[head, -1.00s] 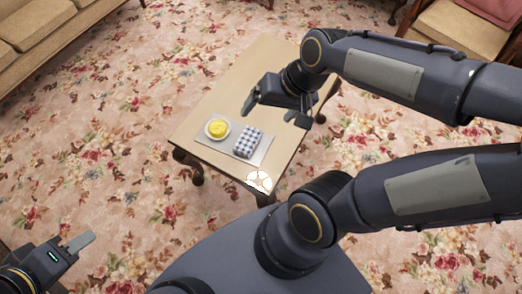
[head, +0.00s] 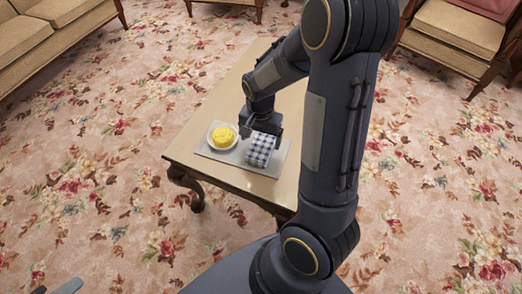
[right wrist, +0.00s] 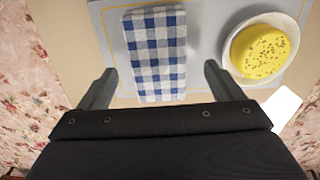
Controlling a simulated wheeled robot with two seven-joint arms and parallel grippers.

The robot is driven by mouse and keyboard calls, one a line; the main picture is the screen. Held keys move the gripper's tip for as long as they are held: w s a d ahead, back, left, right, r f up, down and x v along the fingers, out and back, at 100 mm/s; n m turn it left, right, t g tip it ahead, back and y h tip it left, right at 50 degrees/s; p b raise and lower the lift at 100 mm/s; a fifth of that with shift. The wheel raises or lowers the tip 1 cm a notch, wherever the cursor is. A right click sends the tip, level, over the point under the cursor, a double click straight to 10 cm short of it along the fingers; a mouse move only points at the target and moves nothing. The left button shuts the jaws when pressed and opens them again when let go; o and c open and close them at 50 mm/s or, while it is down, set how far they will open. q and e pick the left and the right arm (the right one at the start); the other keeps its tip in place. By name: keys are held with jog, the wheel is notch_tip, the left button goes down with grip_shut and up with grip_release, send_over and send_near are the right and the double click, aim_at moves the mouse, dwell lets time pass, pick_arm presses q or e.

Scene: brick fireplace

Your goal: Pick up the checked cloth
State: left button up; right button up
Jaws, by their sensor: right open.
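The blue-and-white checked cloth (head: 260,151) lies folded into an oblong on a pale grey tray (head: 232,156) near one end of the wooden table. My right gripper (head: 261,132) is above the cloth, open and empty. In the right wrist view the cloth (right wrist: 154,50) shows between the two fingers of the right gripper (right wrist: 160,73), with space on both sides. I cannot tell whether the fingertips are down to the cloth's height. Of my left gripper (head: 54,288), only finger ends show at the bottom left edge, and its opening is unclear.
A white bowl (right wrist: 231,62) with a yellow, speckled round item (right wrist: 260,52) sits beside the cloth on the tray. A white object (right wrist: 283,108) shows at right in the wrist view. The wooden table (head: 215,115) stands on flowered carpet, with sofa and chairs beyond.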

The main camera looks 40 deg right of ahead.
aim_at(261, 145)
notch_tip(261, 145, down, 4)
jog(key=shift+f+b, duration=0.15)
jog(key=shift+b, duration=0.65)
jog(key=shift+c, duration=0.2)
jog(key=c, duration=1)
